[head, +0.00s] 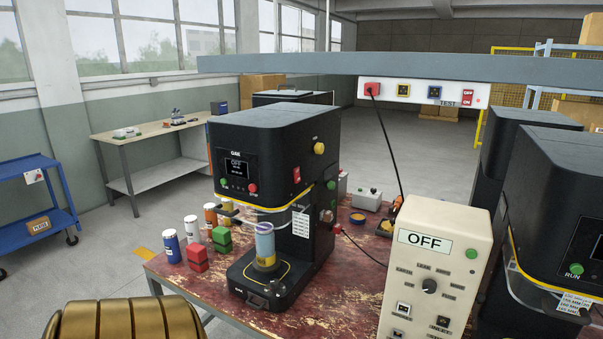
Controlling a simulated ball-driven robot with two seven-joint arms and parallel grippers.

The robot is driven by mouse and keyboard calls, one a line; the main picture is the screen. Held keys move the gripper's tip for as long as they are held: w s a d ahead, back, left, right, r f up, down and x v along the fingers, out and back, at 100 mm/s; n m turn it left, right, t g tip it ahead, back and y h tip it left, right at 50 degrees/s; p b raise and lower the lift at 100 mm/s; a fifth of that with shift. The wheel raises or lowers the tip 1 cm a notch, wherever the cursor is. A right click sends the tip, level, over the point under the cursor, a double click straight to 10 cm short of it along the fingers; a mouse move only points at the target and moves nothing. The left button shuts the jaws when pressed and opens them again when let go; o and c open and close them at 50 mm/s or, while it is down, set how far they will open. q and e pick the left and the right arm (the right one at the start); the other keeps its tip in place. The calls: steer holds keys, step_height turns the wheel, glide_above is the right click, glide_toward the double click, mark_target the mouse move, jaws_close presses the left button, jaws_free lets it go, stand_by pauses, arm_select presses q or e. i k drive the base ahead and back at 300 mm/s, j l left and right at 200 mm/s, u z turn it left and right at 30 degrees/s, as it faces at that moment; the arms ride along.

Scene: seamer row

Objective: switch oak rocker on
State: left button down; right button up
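The black seamer machine (275,140) with a short label that looks like OAK stands on the worn red bench. Its small front screen (236,168) appears to read OFF. A red rocker switch (297,174) sits on its right side face, above a white printed tag. Its on or off position is too small to tell. A clear cylinder with yellowish and blue contents (265,245) stands on the machine's base. Neither of my grippers shows in the head view. A gold ribbed part at the bottom left shows no fingers.
A beige control box (435,265) with an OFF sign stands right of the machine. Another black machine (560,200) is at the far right. Small jars (192,229) and red and green blocks (197,258) stand left. An overhead rail (400,66) carries a socket strip with a hanging cable.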

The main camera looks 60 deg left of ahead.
mark_target(296, 178)
steer(key=j+u, duration=0.1)
steer(key=u, duration=0.9)
steer(key=i+j+u, duration=0.1)
steer(key=u, duration=0.85)
steer(key=i, duration=0.05)
